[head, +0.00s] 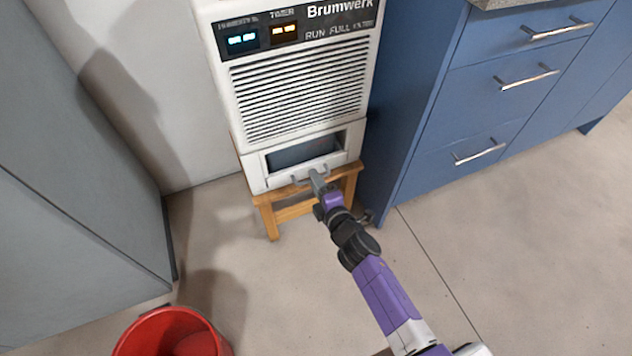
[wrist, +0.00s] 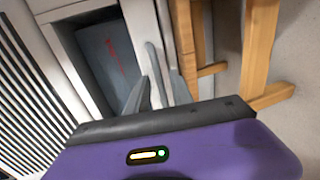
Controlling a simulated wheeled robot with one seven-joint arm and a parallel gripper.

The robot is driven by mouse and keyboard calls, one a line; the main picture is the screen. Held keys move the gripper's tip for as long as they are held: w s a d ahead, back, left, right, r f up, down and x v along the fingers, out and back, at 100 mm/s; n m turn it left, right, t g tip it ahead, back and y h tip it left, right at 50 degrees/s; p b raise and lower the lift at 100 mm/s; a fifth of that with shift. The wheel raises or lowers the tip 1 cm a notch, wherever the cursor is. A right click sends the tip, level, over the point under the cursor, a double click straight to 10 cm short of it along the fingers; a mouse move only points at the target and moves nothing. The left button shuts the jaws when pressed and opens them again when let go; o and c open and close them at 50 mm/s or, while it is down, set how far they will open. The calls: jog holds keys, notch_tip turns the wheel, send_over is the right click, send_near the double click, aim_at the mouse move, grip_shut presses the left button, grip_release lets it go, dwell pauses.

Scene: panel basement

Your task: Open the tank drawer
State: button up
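The white Brumwerk unit (head: 301,92) stands on a low wooden stool, with the tank drawer (head: 258,172) at its bottom. The drawer front has a dark window (head: 303,151) and a grey handle (head: 299,180) below it; the drawer looks pushed in. My gripper (head: 317,179) is at the right part of this handle. In the wrist view the two fingers (wrist: 159,84) are close together, one on each side of the grey handle bar (wrist: 154,62), and look shut on it. The exact contact at the fingertips is partly hidden.
The wooden stool (head: 266,218) supports the unit. Blue cabinets with bar handles (head: 415,130) stand close on the right. A grey cabinet (head: 70,215) is on the left, and a red bucket (head: 165,320) is at the bottom. The floor in front of the stool is clear.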

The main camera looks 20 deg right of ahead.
grip_shut()
dwell(1.2)
